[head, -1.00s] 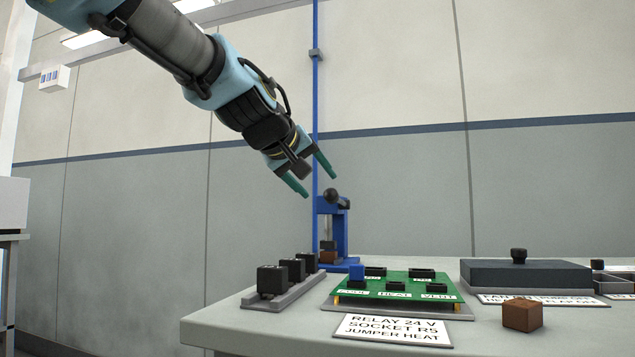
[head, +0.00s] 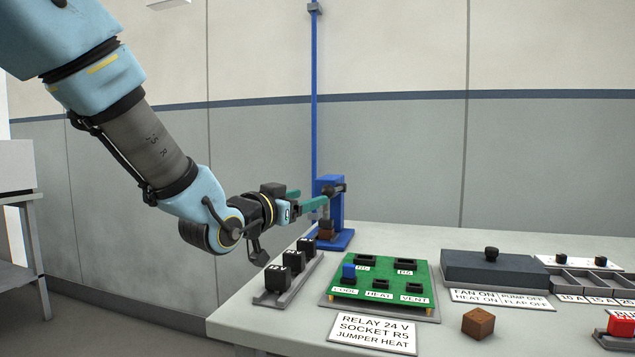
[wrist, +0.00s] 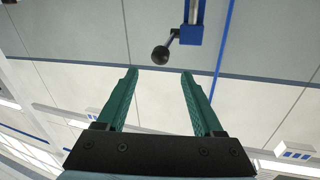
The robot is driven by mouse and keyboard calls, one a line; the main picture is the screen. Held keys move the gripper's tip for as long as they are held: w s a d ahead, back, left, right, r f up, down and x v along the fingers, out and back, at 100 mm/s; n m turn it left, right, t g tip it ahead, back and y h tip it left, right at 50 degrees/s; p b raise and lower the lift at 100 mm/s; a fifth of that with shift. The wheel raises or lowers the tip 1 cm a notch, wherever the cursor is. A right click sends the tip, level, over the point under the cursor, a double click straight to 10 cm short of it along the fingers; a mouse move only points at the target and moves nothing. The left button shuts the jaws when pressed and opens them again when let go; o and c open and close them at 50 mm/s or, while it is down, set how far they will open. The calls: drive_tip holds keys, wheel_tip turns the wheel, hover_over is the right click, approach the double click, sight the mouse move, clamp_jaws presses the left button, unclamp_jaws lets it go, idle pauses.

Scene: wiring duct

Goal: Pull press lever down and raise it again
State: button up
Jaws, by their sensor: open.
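The blue press (head: 331,213) stands at the far left corner of the table. In the wrist view its black lever knob (wrist: 160,55) sits on a short dark rod beside the blue press head (wrist: 191,36). My gripper (head: 313,197) is open and empty, reaching level toward the upper part of the press from the left. In the wrist view the knob lies just beyond my two green fingertips (wrist: 160,72), in line with the gap between them. In the head view my fingers partly cover the press, and I cannot tell whether they touch it.
A brown block (head: 326,234) sits in the press base. Black relays (head: 293,260) on a rail and a green board (head: 380,278) lie in front. A label card (head: 372,333), a loose brown cube (head: 478,323) and a dark grey box (head: 497,268) are further right.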

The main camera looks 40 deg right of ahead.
sight(325, 192)
drive_tip(key=p+x, duration=0.1)
drive_tip(key=x, duration=0.9)
drive_tip(key=shift+f, duration=0.1)
clamp_jaws()
idle(1.2)
